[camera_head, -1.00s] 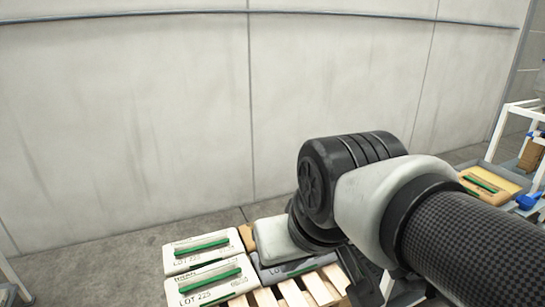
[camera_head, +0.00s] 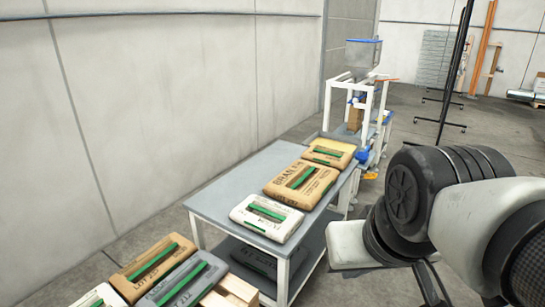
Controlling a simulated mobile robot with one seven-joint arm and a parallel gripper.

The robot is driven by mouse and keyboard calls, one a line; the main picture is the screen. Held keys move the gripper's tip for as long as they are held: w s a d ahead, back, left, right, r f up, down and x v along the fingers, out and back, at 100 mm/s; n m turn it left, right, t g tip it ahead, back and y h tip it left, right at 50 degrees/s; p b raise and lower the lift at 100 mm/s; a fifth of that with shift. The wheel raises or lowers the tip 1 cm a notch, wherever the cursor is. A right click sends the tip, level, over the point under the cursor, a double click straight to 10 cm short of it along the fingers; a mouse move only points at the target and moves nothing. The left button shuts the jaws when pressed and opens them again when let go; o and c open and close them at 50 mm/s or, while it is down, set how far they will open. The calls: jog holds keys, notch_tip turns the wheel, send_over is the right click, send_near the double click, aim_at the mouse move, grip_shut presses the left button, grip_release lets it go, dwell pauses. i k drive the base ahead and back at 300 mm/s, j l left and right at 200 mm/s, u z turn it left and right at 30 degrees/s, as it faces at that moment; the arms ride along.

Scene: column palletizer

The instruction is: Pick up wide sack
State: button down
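Several sacks with green stripes are in view, and I cannot tell for certain which is the wide sack. A large brown sack marked BRAN (camera_head: 300,184) lies flat in the middle of the grey table. A smaller white sack (camera_head: 266,217) lies in front of it near the table's near end, and a yellow-topped sack (camera_head: 329,152) lies behind it. My gripper (camera_head: 360,247) is only partly in view as a pale block below my wrist, right of the table and apart from the sacks on it.
A pallet (camera_head: 236,292) at lower left carries a brown sack (camera_head: 152,267) and a grey sack (camera_head: 183,283). The grey table (camera_head: 235,190) has a dark sack (camera_head: 254,262) on its lower shelf. A white-framed hopper machine (camera_head: 362,60) stands behind it. Black poles (camera_head: 455,60) stand at right.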

aim_at(302, 185)
jog(key=z, duration=0.2)
jog(key=i+l+u, duration=0.1)
jog(key=u, duration=0.75)
jog(key=i+l+u, duration=0.25)
jog(key=l+u, duration=0.25)
jog(key=l, duration=0.15)
jog(key=i+l+u, duration=0.25)
jog(key=l, duration=0.15)
jog(key=l+u, duration=0.3)
jog(key=l, duration=0.75)
jog(key=i+l, duration=0.1)
jog(key=l, duration=0.65)
jog(key=i+l, duration=0.1)
jog(key=l, duration=0.65)
jog(key=i+l+u, duration=0.1)
jog(key=l, duration=1.4)
jog(key=i, duration=0.05)
